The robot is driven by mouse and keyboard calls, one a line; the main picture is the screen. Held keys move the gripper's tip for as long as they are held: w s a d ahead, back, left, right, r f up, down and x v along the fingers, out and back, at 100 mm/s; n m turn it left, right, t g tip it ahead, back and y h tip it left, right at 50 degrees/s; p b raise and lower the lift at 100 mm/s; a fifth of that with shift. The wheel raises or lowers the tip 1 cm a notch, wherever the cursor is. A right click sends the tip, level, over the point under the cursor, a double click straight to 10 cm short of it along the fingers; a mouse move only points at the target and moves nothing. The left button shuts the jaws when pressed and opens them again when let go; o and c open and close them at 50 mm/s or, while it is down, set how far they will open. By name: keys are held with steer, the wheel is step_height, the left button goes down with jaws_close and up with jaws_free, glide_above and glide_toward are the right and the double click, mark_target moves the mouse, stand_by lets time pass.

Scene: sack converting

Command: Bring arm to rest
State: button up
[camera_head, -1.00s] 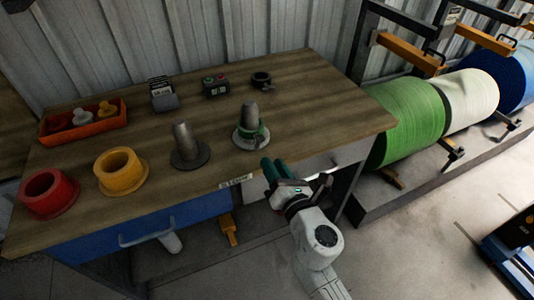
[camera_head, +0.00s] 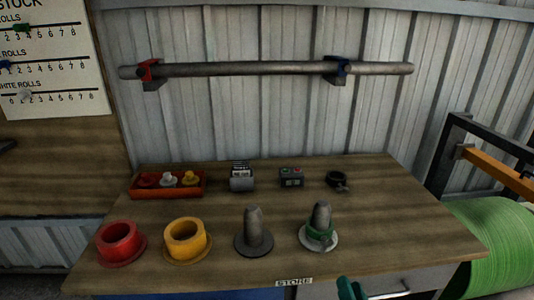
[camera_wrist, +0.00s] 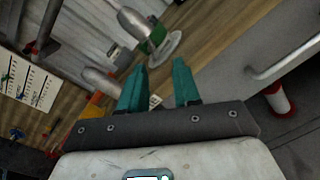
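My gripper (camera_wrist: 160,88) shows in the wrist view with its two teal fingers apart and nothing between them. In the head view only a teal part of my gripper (camera_head: 351,289) shows at the bottom edge, in front of the workbench. The wooden workbench (camera_head: 270,210) is beyond it. A grey peg with a green ring (camera_head: 320,226) stands on the bench near its front right, and it also shows past the fingers in the wrist view (camera_wrist: 152,36). The rest of my arm is out of the head view.
A bare grey peg (camera_head: 253,232), a yellow flanged ring (camera_head: 186,240) and a red one (camera_head: 119,243) stand along the bench front. An orange tray (camera_head: 168,187) sits behind. A drawer handle (camera_head: 388,291) is close to my gripper. A green roll (camera_head: 490,240) is at right.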

steer(key=s+d+f+m+g+h+p, duration=0.1)
steer(key=s+d+f+m+g+h, duration=0.15)
steer(key=s+d+m+g, duration=0.4)
steer(key=s+d+f+m+g+h+p, duration=0.2)
steer(key=s+d+m+h, duration=0.15)
steer(key=d+m, duration=0.6)
steer(key=s+a+f+m+g+y+p, duration=0.1)
steer(key=s+a+f+m+g+y, duration=0.1)
steer(key=s, duration=0.7)
steer(key=s+a+f+m+g+y+p, duration=0.1)
steer(key=s+a+m+g+y, duration=0.3)
steer(key=m, duration=0.6)
steer(key=s+a+f+g, duration=0.1)
steer(key=s+a+g, duration=0.1)
steer(key=s+a, duration=0.1)
steer(key=shift+s+a+f+y, duration=0.3)
steer(key=shift+s+a+y, duration=0.1)
steer(key=shift+s, duration=0.45)
steer(key=shift+c, duration=0.2)
